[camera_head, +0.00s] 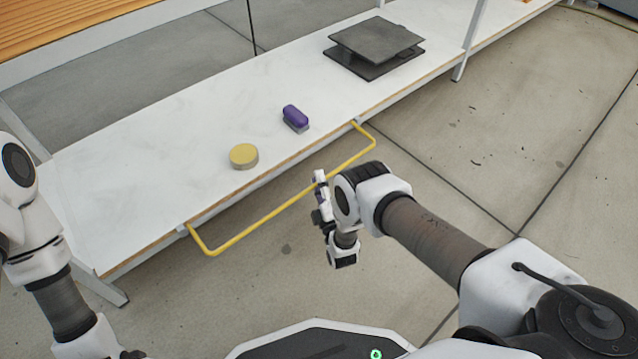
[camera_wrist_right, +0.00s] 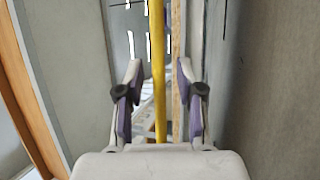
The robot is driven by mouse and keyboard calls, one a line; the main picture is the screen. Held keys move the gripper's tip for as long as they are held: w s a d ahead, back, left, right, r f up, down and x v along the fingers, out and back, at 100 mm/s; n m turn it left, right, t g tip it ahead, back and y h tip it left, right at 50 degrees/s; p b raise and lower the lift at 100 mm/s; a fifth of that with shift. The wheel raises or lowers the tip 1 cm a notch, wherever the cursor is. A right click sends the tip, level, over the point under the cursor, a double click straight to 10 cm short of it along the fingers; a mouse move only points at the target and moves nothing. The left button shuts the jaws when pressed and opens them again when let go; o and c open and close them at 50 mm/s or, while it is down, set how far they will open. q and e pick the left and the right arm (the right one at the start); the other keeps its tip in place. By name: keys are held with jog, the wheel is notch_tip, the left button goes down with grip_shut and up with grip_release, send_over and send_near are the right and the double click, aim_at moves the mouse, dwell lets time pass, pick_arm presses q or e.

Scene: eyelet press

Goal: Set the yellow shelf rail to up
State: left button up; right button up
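The yellow shelf rail (camera_head: 262,226) is a thin U-shaped bar. It juts out from the front edge of the white shelf (camera_head: 180,107), with one end at the left and the other near the middle. My right gripper (camera_head: 319,197) is at the rail's right half, on the floor side of the shelf edge. In the right wrist view the gripper's purple-padded fingers (camera_wrist_right: 159,98) are open, one on each side of the rail (camera_wrist_right: 158,55), with gaps at both sides. How deep the rail sits between them I cannot tell. My left arm shows at the left; its gripper is not visible.
A round yellow disc (camera_head: 243,156) and a purple-and-grey block (camera_head: 295,118) lie on the shelf near its front edge. A dark flat press-like object (camera_head: 374,48) stands farther back right. A wooden top (camera_head: 70,22) is at upper left. The floor right of the shelf is clear.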

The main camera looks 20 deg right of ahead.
grip_shut()
pick_arm(q)
jog(key=shift+r, duration=0.15)
pick_arm(e)
jog(key=shift+r, duration=0.1)
